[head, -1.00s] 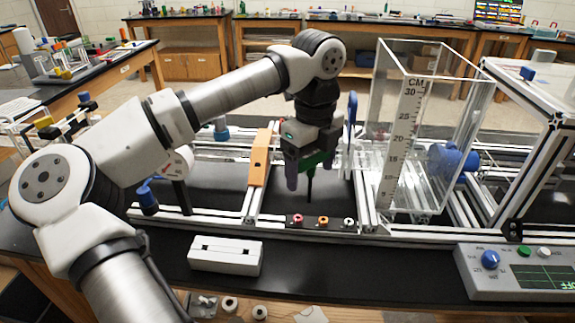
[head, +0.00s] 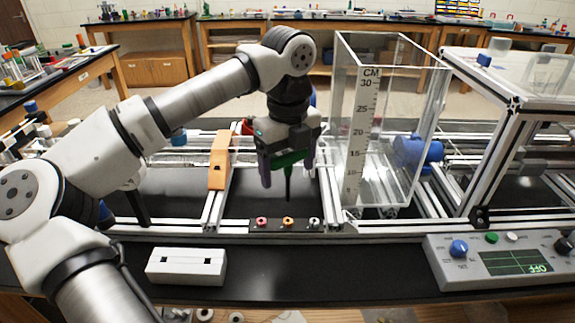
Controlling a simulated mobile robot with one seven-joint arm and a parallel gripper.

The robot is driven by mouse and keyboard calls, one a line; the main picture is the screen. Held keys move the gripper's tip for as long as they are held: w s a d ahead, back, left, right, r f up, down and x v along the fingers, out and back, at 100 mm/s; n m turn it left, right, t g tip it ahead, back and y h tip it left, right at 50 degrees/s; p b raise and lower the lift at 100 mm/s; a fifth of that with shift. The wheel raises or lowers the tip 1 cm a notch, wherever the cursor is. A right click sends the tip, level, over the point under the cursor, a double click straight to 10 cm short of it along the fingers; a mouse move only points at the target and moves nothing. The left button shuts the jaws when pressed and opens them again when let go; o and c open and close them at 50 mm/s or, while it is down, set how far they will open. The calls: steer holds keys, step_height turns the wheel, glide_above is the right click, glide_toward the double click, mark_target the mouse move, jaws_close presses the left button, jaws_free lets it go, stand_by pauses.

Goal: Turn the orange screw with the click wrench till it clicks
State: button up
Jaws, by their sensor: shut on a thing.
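My gripper (head: 286,168) is shut on the click wrench (head: 289,159), which has a green body and a thin dark shaft pointing down. The wrench looks about upright. The orange screw (head: 288,222) is the middle one of three on a dark strip on the front rail of the frame. It stands between a red screw (head: 262,222) and a pale screw (head: 314,222). The shaft's tip appears above and in line with the orange screw in the head view, with a visible gap. Depth between tip and screw is hard to tell.
An orange bracket (head: 219,162) stands left of my gripper. A tall clear tank (head: 399,150) with a centimetre scale is close on the right. A white slotted block (head: 187,266) and a control box (head: 490,279) reading OFF lie in front.

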mark_target(288, 194)
steer(key=shift+f+b, duration=2.45)
steer(key=shift+f, duration=0.45)
steer(key=shift+f+b, duration=0.65)
steer(key=shift+b, duration=0.1)
steer(key=shift+m, duration=0.7)
steer(key=shift+m, duration=0.8)
steer(key=shift+m, duration=0.7)
